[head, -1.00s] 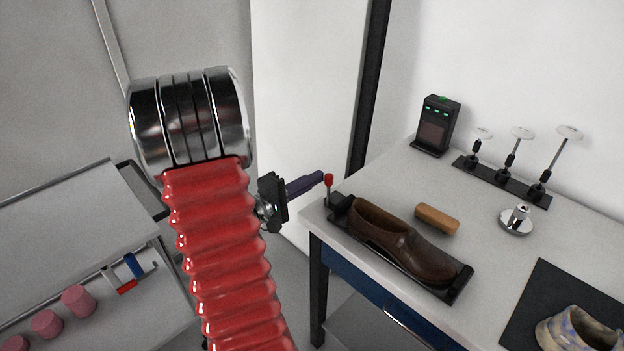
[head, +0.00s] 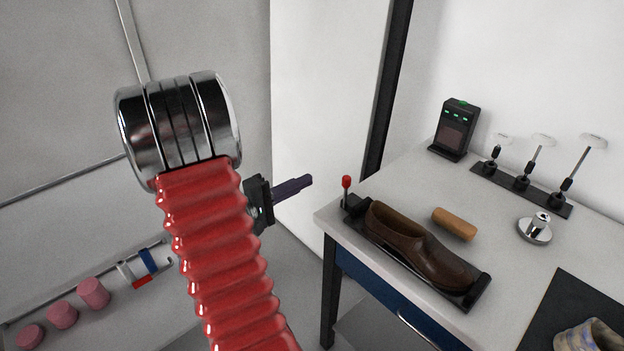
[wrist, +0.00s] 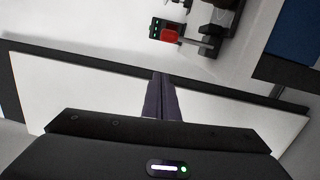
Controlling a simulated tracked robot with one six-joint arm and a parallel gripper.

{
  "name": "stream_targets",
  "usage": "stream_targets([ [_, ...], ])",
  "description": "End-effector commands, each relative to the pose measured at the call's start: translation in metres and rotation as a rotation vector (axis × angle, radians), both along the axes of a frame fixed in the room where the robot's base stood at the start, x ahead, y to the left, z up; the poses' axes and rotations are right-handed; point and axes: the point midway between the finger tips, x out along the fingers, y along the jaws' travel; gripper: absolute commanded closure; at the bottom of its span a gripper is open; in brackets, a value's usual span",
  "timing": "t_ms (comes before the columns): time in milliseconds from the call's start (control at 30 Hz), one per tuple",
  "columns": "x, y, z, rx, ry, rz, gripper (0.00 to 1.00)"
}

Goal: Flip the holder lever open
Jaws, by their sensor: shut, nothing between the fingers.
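The holder lever is a short upright rod with a red knob (head: 347,182) at the left end of a black shoe holder (head: 468,296) on the table. A brown shoe (head: 415,245) lies in the holder. In the wrist view the red knob (wrist: 169,36) shows near the top, beyond the fingertips and apart from them. My gripper (head: 308,181) has dark purple fingers and is left of the lever in the head view, at about knob height, with a gap between. In the wrist view my gripper's fingers (wrist: 160,78) are together and empty.
The grey table (head: 335,221) has a near left corner below the lever. A wooden block (head: 455,223) lies behind the shoe. A black device (head: 455,130) and a stand with several discs (head: 520,188) are farther back. Space left of the table corner is free.

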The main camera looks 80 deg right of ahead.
Motion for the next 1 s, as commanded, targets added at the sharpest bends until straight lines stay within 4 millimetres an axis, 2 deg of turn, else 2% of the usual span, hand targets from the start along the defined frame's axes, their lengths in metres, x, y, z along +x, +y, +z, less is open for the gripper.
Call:
stream_targets([
  [200, 0.019, 0.022, 0.0, 0.0, 0.0, 0.004, 1.0],
  [400, 0.028, 0.034, 0.0, -0.001, 0.001, 0.002, 1.0],
  [1000, 0.031, 0.037, 0.0, -0.001, 0.0, 0.004, 1.0],
])
